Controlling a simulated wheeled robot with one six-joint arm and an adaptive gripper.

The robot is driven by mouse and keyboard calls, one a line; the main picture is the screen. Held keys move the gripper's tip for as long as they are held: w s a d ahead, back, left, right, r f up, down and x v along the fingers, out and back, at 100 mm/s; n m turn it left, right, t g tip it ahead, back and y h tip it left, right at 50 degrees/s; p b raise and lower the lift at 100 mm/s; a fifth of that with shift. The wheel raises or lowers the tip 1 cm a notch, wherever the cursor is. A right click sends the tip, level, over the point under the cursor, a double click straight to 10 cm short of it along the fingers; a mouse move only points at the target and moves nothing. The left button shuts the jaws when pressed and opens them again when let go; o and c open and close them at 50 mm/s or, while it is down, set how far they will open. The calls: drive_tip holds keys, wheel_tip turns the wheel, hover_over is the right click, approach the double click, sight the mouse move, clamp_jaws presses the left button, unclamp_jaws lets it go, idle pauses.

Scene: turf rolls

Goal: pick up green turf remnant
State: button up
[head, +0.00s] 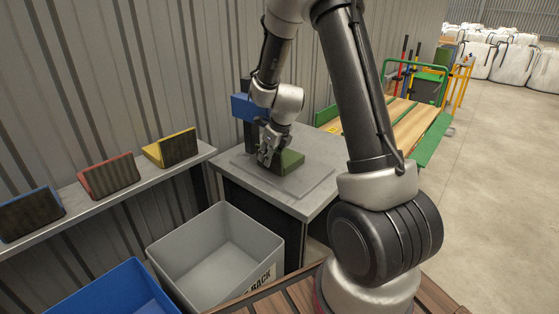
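The green turf remnant (289,161) is a small green block lying on the grey plate (310,178) on top of the grey-topped stand. My gripper (266,160) is at the left end of the remnant, pointing down, and overlaps it in the picture. The fingers are small and partly merged with the remnant's edge. I cannot tell whether they touch it or how far apart they are.
A grey bin (215,255) and a blue bin (115,292) stand in front. A shelf (110,199) at left holds blue, red and yellow wedge-shaped pieces. A blue device (242,107) stands behind the remnant. A green-railed wooden cart (405,125) is at right.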

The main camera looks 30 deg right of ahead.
drive_tip(key=shift+f, duration=0.25)
drive_tip(key=shift+c, duration=0.4)
clamp_jaws()
